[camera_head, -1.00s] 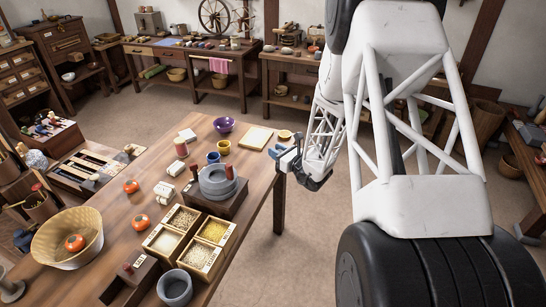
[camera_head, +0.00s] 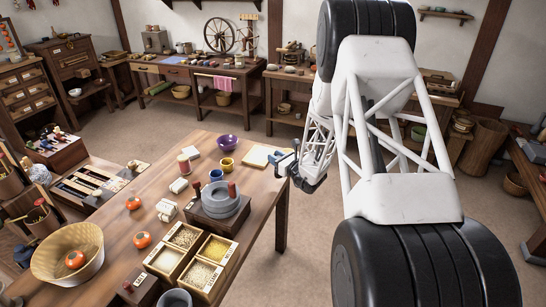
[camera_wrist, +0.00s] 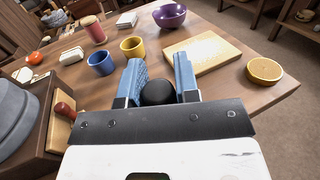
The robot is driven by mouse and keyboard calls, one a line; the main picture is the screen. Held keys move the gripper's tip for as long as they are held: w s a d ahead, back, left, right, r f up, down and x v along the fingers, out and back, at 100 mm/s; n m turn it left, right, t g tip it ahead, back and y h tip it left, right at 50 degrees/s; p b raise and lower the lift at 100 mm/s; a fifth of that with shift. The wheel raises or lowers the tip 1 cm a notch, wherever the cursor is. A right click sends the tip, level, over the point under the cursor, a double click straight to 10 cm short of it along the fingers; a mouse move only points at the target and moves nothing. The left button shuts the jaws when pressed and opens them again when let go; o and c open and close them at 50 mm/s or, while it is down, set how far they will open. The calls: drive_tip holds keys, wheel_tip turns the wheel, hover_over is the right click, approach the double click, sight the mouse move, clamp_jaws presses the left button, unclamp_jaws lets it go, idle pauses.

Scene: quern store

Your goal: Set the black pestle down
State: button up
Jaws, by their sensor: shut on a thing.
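The black pestle (camera_wrist: 158,92) shows end-on as a dark rounded knob between the blue fingers of my gripper (camera_wrist: 158,66). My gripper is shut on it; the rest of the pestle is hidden. In the head view my gripper (camera_head: 286,161) is at the right edge of the wooden table (camera_head: 252,200). A pale board (camera_wrist: 200,52) lies just beyond the fingers in the wrist view. I cannot tell whether the pestle touches the table.
A blue cup (camera_wrist: 101,63), a yellow cup (camera_wrist: 133,47) and a purple bowl (camera_wrist: 170,15) stand beyond. A small orange-tan round dish (camera_wrist: 264,71) sits near the table corner. A grey quern (camera_head: 219,198) stands at left. Bare tabletop shows between cups and board.

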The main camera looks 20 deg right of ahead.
drive_tip(key=w+d, duration=0.1)
drive_tip(key=w, duration=0.6)
drive_tip(key=shift+d+f, duration=0.3)
drive_tip(key=shift+d, duration=0.05)
drive_tip(key=shift+f, duration=0.1)
drive_tip(key=shift+f, duration=1.65)
drive_tip(key=shift+f, duration=0.1)
drive_tip(key=o, duration=0.9)
drive_tip(key=shift+o, duration=0.2)
drive_tip(key=shift+s, duration=0.2)
drive_tip(key=v, duration=1.1)
drive_tip(key=shift+s+d, duration=0.2)
drive_tip(key=shift+s, duration=0.15)
